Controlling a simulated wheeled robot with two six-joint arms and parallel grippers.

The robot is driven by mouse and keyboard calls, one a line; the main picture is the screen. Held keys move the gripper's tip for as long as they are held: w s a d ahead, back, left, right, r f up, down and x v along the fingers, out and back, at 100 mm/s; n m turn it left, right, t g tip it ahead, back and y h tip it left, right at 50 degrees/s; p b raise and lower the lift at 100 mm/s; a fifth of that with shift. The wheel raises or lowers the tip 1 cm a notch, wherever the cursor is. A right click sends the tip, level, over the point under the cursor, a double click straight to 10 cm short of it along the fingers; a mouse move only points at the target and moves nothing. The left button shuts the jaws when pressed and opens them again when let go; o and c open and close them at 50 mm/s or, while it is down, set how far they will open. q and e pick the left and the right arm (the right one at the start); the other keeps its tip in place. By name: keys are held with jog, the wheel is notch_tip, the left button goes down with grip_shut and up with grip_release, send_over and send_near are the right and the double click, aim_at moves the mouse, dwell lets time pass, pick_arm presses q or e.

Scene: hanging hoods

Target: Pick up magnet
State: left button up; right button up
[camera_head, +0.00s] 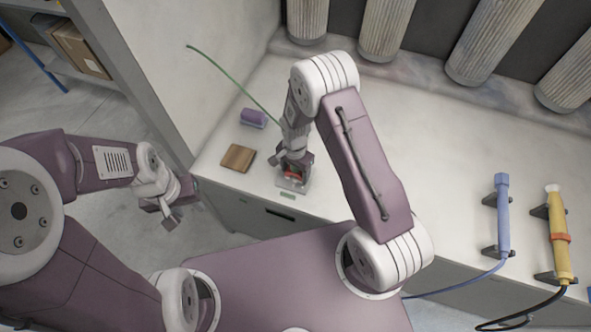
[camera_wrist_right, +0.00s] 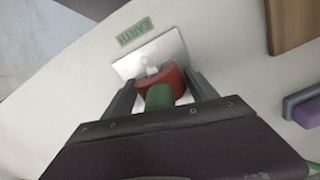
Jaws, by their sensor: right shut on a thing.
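The magnet is a red piece (camera_wrist_right: 163,82) with a green part behind it, seen in the right wrist view. My right gripper (camera_wrist_right: 160,88) is shut on it. The magnet stands at a pale metal plate (camera_wrist_right: 172,47); I cannot tell whether it touches the plate. In the head view a little red of the magnet (camera_head: 292,175) shows at my right gripper (camera_head: 293,172), low over the counter's front edge. A thin green cable (camera_head: 232,78) rises to the left behind my right wrist. My left gripper (camera_head: 167,212) hangs apart, left of the counter; its jaw opening is unclear.
A green EARTH label (camera_wrist_right: 135,31) lies beside the plate. A wooden block (camera_head: 238,158) and a purple object (camera_head: 253,118) lie left of my right gripper. A blue tool (camera_head: 502,215) and a yellow tool (camera_head: 559,240) rest in holders at right. The counter's middle is clear.

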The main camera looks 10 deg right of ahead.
jog(key=r, duration=0.4)
jog(key=shift+w+d+r+b, duration=0.15)
jog(key=shift+d+r+b, duration=0.1)
jog(key=shift+d+b, duration=0.15)
jog(key=w+d+r+b, duration=0.1)
jog(key=d+r, duration=0.5)
jog(key=d, duration=0.4)
jog(key=shift+d+r, duration=0.3)
jog(key=shift+d, duration=0.1)
jog(key=shift+w, duration=0.1)
